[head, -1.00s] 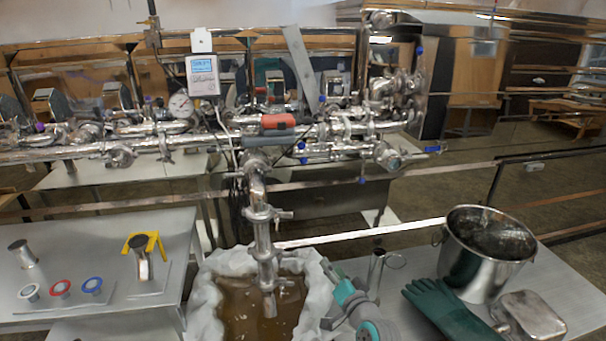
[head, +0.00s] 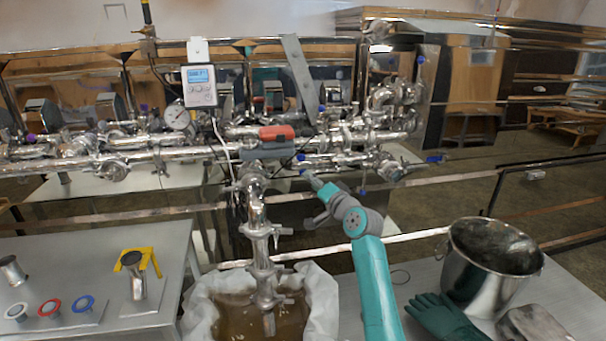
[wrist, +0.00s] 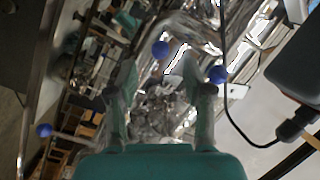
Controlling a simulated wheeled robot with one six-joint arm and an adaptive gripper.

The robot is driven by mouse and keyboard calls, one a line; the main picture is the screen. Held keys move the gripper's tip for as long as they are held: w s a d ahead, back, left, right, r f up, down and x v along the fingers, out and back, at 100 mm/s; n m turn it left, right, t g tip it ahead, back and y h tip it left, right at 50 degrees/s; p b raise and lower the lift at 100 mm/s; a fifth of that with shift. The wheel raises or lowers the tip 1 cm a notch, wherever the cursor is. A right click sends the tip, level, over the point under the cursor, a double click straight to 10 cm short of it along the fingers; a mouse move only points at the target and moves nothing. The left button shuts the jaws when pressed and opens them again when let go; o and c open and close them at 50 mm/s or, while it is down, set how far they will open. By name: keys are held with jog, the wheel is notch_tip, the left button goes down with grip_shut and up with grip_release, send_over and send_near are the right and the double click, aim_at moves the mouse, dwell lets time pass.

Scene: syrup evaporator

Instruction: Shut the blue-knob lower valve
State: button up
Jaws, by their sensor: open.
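The steel pipework carries several small blue knobs. In the head view a blue knob (head: 301,158) sits on the lower pipe run close to my gripper (head: 314,186). Another blue knob (head: 363,190) hangs lower, to the right. I cannot tell for sure which belongs to the lower valve. In the wrist view my gripper (wrist: 160,78) is open and empty, its two fingers apart. One blue knob (wrist: 160,48) shows beyond the gap between the fingertips. A second blue knob (wrist: 217,74) is beside the right finger, and a third (wrist: 44,130) is far left.
A red-and-grey clamp-like part (head: 277,133) and a white meter (head: 199,85) sit on the pipework. A lined tub of brown liquid (head: 225,310) stands below. A steel bucket (head: 492,275) and green glove (head: 440,315) lie right. A black cable (wrist: 235,125) hangs right in the wrist view.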

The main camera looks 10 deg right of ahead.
jog(key=x, duration=0.6)
jog(key=shift+w+a, duration=0.1)
jog(key=shift+w, duration=0.3)
grip_shut()
